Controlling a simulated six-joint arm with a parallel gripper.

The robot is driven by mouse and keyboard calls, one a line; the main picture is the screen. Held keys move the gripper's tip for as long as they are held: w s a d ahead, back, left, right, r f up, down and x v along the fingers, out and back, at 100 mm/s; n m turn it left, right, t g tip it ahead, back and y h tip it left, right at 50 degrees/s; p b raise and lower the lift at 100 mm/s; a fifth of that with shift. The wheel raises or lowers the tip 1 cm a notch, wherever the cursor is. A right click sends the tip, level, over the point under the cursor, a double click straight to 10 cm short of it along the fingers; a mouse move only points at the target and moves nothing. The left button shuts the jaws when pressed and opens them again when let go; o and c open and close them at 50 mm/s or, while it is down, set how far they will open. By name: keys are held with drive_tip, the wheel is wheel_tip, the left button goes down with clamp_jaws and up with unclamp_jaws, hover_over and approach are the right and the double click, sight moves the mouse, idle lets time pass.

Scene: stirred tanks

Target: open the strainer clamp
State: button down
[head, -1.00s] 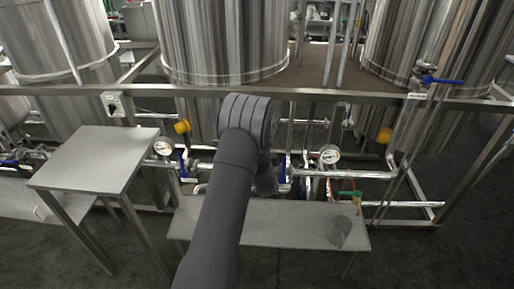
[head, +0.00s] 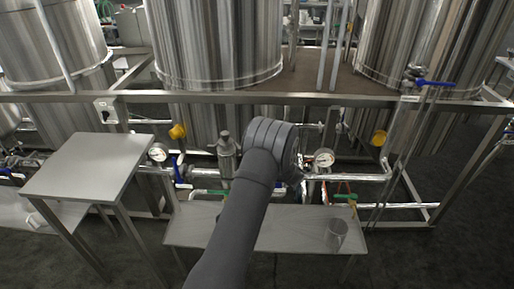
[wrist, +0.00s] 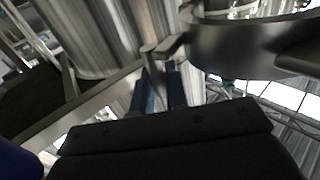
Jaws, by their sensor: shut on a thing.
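In the wrist view, the strainer clamp (wrist: 235,42) is a thick curved steel band at the upper right, cut off by the picture's top and right edges. A small steel handle piece (wrist: 160,48) sticks out at its left side. My gripper (wrist: 160,72) has its two dark blue fingers shut on this handle piece, just left of the band. I cannot tell how far the band is parted. In the head view, a steel upright housing (head: 227,155) that may be the strainer stands left of my wrist. My arm hides the gripper and the clamp there.
A pressure gauge (head: 324,158) and steel pipes lie close right of my wrist. A grey side table (head: 90,165) stands left. A low bench (head: 205,225) below carries a clear cup (head: 336,235). A frame rail (head: 330,99) and tanks (head: 215,40) stand behind.

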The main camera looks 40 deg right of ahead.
drive_tip(key=shift+w+d+n+y, duration=0.25)
drive_tip(key=shift+n+y, duration=0.25)
drive_tip(key=shift+y, duration=0.3)
drive_tip(key=shift+w+y, duration=0.1)
drive_tip(key=shift+y, duration=0.2)
drive_tip(key=c, duration=1.5)
unclamp_jaws()
drive_tip(key=s, duration=1.7)
drive_tip(key=shift+s, duration=0.25)
drive_tip(key=shift+d, duration=0.1)
